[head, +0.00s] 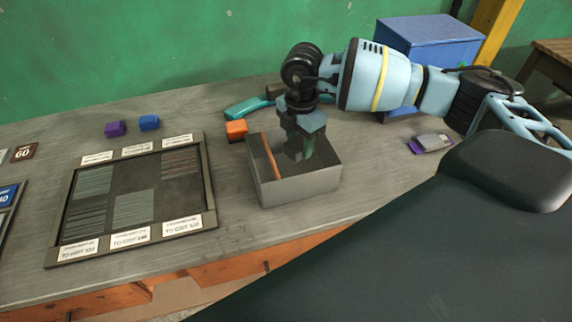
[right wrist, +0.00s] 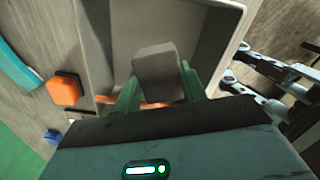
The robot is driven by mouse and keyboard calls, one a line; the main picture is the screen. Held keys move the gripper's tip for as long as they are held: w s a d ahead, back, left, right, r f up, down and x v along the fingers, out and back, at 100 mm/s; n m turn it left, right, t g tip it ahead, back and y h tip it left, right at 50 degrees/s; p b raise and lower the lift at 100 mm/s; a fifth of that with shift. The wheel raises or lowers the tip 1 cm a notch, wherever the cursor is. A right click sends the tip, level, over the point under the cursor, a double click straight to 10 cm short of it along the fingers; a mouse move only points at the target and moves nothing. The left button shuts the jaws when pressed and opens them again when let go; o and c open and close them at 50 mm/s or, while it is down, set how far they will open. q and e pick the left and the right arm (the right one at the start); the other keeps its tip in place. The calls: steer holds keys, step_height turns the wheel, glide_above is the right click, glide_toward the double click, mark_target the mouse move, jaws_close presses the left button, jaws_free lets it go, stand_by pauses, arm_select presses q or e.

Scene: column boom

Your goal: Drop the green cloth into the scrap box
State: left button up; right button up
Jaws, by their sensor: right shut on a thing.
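The scrap box (head: 302,186) is an open grey box on the workbench in the head view. An orange-brown strip lies along its left part. My right gripper (head: 302,130) points down over the box opening. It is shut on the green cloth (head: 308,147), which hangs down inside the box walls. In the right wrist view the green cloth (right wrist: 189,82) shows on both sides of a grey finger, with the scrap box wall (right wrist: 213,45) around it. The box floor under the cloth is partly hidden. My left gripper is not in view.
An orange block (head: 236,129) and a teal piece (head: 246,108) lie just behind the box. A framed panel (head: 212,190) with labels lies to its left. Purple (head: 115,129) and blue (head: 149,122) blocks stand behind it. A blue bin (head: 430,40) is at the back right.

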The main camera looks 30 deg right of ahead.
steer(key=o, duration=1.1)
steer(key=shift+r, duration=0.15)
step_height(320, 180, up, 7)
steer(key=shift+r, duration=0.2)
stand_by(0.4)
